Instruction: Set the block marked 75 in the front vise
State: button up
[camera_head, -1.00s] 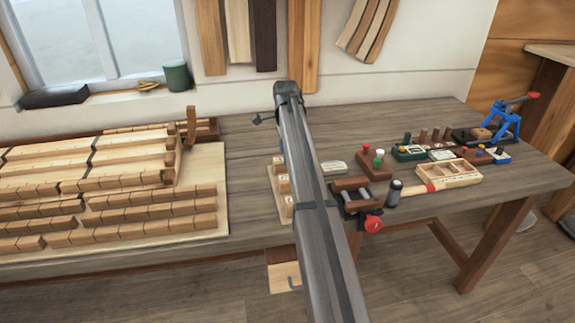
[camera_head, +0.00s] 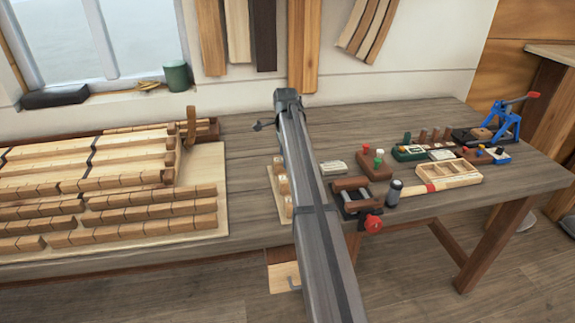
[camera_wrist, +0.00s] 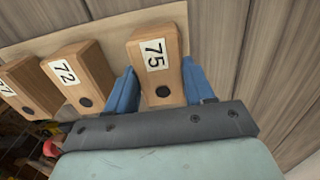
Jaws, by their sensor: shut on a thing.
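The block marked 75 (camera_wrist: 156,66) is a light wooden block with a white number label and a dark round spot. In the wrist view it sits between the blue fingers of my gripper (camera_wrist: 160,92), which is shut on it. Whether it is lifted clear of the pale board (camera_wrist: 112,28) cannot be told. In the head view my arm hides the gripper. The front vise (camera_head: 350,186), with wooden jaws and a red handle (camera_head: 373,223), stands near the bench's front edge, just right of my arm.
The block marked 72 (camera_wrist: 76,76) stands left of block 75, with another block (camera_wrist: 28,88) beyond it. A mallet (camera_head: 425,188) and a divided wooden tray (camera_head: 478,177) lie right of the vise. Rows of wooden pieces (camera_head: 130,215) fill the bench's left side.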

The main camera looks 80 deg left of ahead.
jog(key=shift+r, duration=0.15)
jog(key=shift+c, duration=0.3)
jog(key=shift+r, duration=2.9)
jog(key=w+d+r+m, duration=0.1)
jog(key=w+d, duration=0.2)
jog(key=w, duration=0.4)
jog(key=w+d+r+m, duration=0.15)
jog(key=w+d, duration=0.25)
jog(key=w, duration=0.4)
jog(key=w+d+n, duration=0.2)
jog(key=d, duration=1)
jog(key=shift+w, duration=0.2)
